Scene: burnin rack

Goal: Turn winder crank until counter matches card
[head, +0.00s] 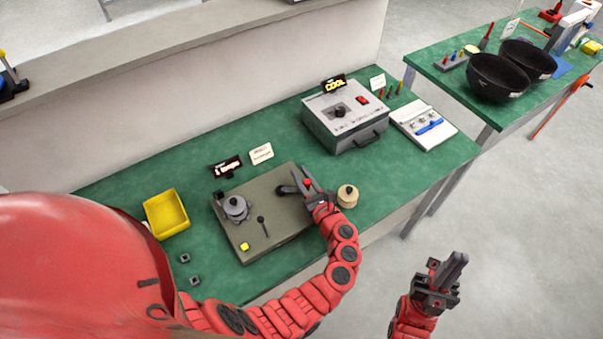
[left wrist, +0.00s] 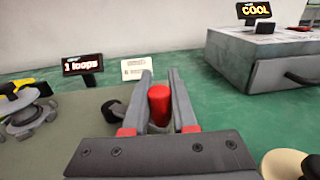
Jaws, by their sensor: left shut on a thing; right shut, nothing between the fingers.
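The winder (head: 262,232) is an olive base plate on the green bench, with a grey spool (head: 235,207) at its left. Its crank (head: 290,189) is at the right, with a red knob (left wrist: 159,104) on the handle. The black counter (head: 225,166) behind the plate reads "1 loops" in the left wrist view (left wrist: 83,65). A white card (head: 261,154) stands beside it; its text is too small to read. My left gripper (head: 311,190) is shut on the red knob. My right gripper (head: 450,270) is shut and empty over the floor, off the bench's front edge.
A grey box labelled "COOL" (head: 346,122) stands behind and right of the winder. A tan spool (head: 347,196) is just right of my left gripper. A yellow tray (head: 166,214) and small dark nuts (head: 185,258) lie at left. Black bowls (head: 497,79) sit on another bench.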

